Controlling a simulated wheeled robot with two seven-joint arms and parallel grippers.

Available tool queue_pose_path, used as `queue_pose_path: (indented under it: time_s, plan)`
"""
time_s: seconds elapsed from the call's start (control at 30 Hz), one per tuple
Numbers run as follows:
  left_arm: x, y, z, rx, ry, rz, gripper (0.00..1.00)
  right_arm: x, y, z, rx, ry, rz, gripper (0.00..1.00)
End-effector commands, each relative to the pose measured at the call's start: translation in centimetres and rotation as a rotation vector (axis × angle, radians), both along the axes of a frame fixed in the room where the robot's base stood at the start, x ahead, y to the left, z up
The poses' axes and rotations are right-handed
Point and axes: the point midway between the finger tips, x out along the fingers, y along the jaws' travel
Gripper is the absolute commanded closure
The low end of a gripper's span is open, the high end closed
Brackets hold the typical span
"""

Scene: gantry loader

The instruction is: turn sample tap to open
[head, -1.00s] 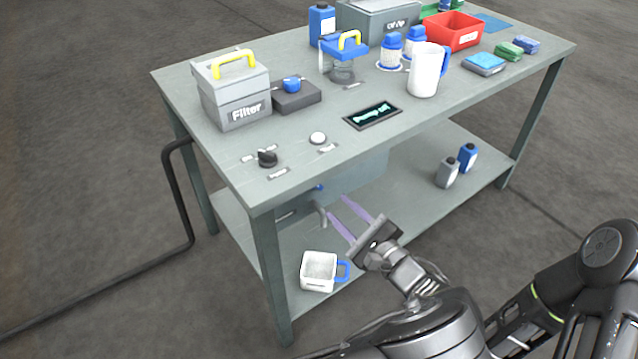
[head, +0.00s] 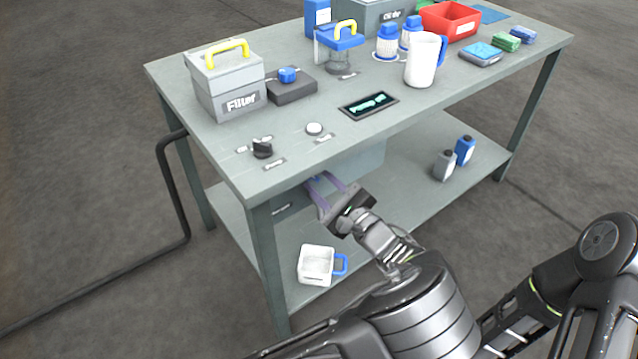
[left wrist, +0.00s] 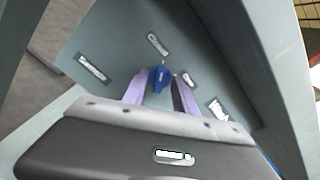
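The sample tap's blue handle (left wrist: 160,78) shows in the left wrist view on the grey panel under the tabletop, among small labels. In the head view only a bit of blue (head: 316,179) shows there. My left gripper (head: 321,178) reaches under the table's front edge. In the left wrist view its purple fingers (left wrist: 159,88) are open, one on each side of the handle, with gaps visible. I cannot tell whether either finger touches it. A white jug with a blue handle (head: 317,265) stands on the lower shelf below. My right gripper is not in view.
The tabletop (head: 225,155) overhangs my left gripper, and a table leg (head: 268,265) stands left of it. On top are a black knob (head: 262,148), a white button (head: 314,128), a display (head: 368,105) and a Filter box (head: 228,90). Floor in front is free.

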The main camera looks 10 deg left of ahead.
Motion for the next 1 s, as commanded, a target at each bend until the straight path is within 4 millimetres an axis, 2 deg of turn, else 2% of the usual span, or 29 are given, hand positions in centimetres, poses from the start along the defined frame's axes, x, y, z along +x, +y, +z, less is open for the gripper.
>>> queue_pose_path:
  time_s: [0.3,0.73,1.0]
  plan:
    - [0.29,0.29,0.01,0.0,0.0,-0.001,0.66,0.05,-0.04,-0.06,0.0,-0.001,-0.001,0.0]
    - [0.26,0.28,0.0,-0.001,0.001,-0.001,1.0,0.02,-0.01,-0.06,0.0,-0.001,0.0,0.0]
    - [0.25,0.28,0.0,0.0,0.001,-0.001,1.0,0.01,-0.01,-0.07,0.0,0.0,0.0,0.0]
